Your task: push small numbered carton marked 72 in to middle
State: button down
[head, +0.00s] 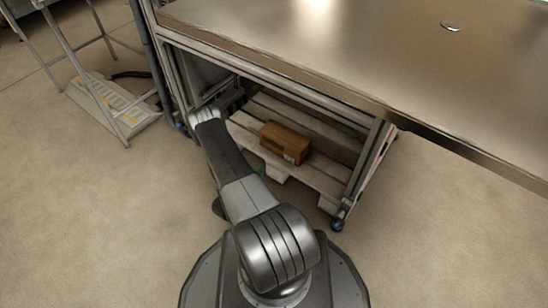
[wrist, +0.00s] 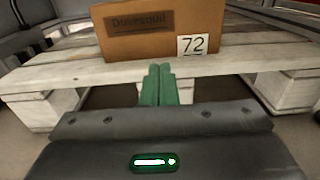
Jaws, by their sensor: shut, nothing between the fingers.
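The small brown carton (head: 285,143) sits on a pale wooden pallet (head: 322,181) under the metal table, near the pallet's front edge in the head view. In the wrist view the carton (wrist: 145,38) stands upright ahead, with a white label reading 72 at its lower right and a dark printed patch at its upper left. My gripper (wrist: 158,72) is shut, its green fingertips together and empty. The fingertips point at the carton's front face, around its lower edge; I cannot tell whether they touch it. In the head view the fingers are mostly hidden by my arm.
The steel table (head: 350,50) overhangs the pallet, with frame legs at both sides; the right leg (head: 366,172) ends in a caster. Pallet boards (wrist: 60,72) and blocks lie just beyond my gripper. A metal stand (head: 90,75) is at left. Floor in front is clear.

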aim_at(278, 151)
jog(key=b+x, duration=0.3)
jog(key=x, duration=0.6)
jog(key=shift+w+d, duration=0.15)
jog(key=shift+w, duration=0.05)
jog(key=shift+w, duration=0.1)
